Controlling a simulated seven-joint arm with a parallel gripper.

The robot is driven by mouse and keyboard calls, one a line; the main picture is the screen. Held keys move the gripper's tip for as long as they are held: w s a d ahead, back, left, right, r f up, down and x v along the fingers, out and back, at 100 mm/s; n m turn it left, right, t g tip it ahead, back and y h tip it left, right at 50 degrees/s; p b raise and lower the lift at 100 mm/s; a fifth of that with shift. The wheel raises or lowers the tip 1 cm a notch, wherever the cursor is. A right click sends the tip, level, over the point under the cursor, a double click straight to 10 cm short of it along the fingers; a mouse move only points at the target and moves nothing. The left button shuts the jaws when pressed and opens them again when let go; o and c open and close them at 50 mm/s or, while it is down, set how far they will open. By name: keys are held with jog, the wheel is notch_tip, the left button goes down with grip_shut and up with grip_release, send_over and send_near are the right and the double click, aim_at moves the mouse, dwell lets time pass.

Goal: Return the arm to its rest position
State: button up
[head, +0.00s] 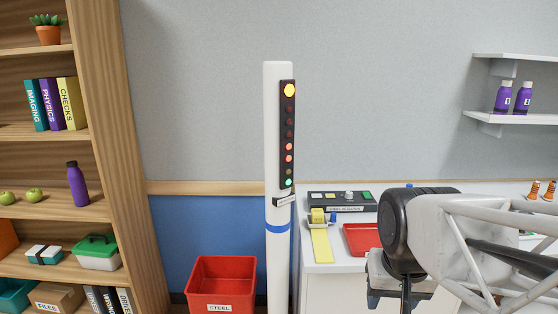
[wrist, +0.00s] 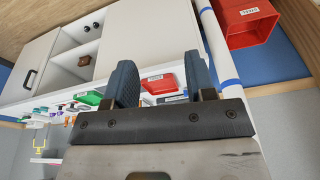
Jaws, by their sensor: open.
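My arm comes in from the right in the head view, and my gripper (wrist: 162,85) shows in the wrist view with its two dark blue fingers apart and nothing between them. In the head view the fingers are mostly hidden at the lower edge, below the black wrist joint. The gripper is in front of the white counter (head: 318,260), near a red tray (head: 361,238). I cannot tell its exact height above the counter.
A white post (head: 277,150) with a column of lights stands left of the counter; its top yellow lamp is lit. A red bin (head: 221,284) labelled STEEL stands beside it. A control box (head: 340,201) and yellow strip (head: 321,246) are on the counter. A wooden shelf (head: 107,150) stands left.

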jog(key=shift+n, duration=0.7)
jog(key=s, duration=0.1)
jog(key=s+f, duration=0.1)
jog(key=s, duration=0.1)
jog(key=s+f, duration=0.1)
jog(key=shift+s, duration=0.4)
